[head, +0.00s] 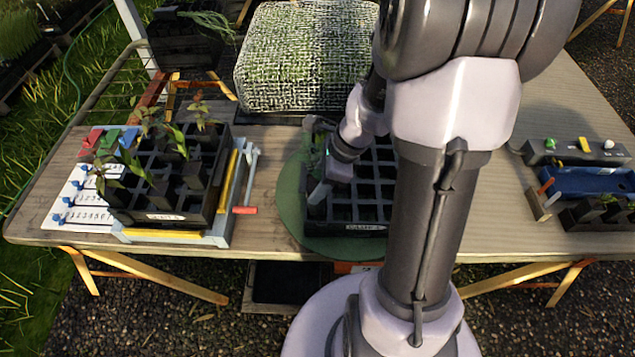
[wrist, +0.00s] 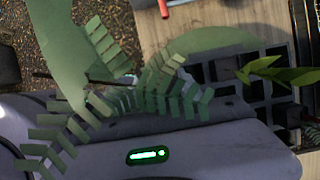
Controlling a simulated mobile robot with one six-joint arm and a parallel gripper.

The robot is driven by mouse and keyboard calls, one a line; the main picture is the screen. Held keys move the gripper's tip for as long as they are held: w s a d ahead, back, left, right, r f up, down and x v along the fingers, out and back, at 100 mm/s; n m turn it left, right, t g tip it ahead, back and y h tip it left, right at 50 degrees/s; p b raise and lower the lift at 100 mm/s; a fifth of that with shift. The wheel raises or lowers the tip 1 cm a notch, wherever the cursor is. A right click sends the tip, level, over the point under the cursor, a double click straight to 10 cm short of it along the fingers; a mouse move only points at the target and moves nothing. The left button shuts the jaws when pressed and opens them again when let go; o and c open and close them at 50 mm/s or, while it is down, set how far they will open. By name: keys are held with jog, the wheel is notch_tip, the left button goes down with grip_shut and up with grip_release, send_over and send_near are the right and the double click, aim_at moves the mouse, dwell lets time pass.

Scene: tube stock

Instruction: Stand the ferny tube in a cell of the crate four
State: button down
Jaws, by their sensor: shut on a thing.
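My gripper (head: 322,184) is at the left side of a dark crate (head: 358,231) on a round green mat. The label on this crate's front is too small to read surely. My gripper is shut on the ferny tube, whose green fronds (head: 315,146) show beside it at the crate's left edge. The fronds (wrist: 150,95) spread across the wrist view, over my gripper's grey body. The tube's body is hidden, so I cannot tell whether it is above a cell or inside one. Crate cells (wrist: 222,68) show behind the fronds.
A second crate (head: 160,218) with several leafy seedlings stands on the left, beside a white numbered board (head: 80,205). The green mat (head: 290,205) lies under the middle crate. A wire-mesh block (head: 300,60) stands behind. A blue tray (head: 590,183) and a switch box (head: 575,150) are at right.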

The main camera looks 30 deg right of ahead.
aim_at(318, 208)
jog(key=shift+f+b, duration=3.75)
jog(key=shift+f, duration=0.7)
jog(key=shift+f, duration=0.1)
jog(key=shift+s+f, duration=0.2)
jog(key=c, duration=0.7)
grip_release()
jog(key=shift+f, duration=0.1)
jog(key=shift+o, duration=0.2)
jog(key=p+v, duration=0.7)
jog(key=v, duration=1.1)
jog(key=shift+w+a+p, duration=0.15)
jog(key=shift+w+p, duration=0.1)
jog(key=shift+p, duration=0.15)
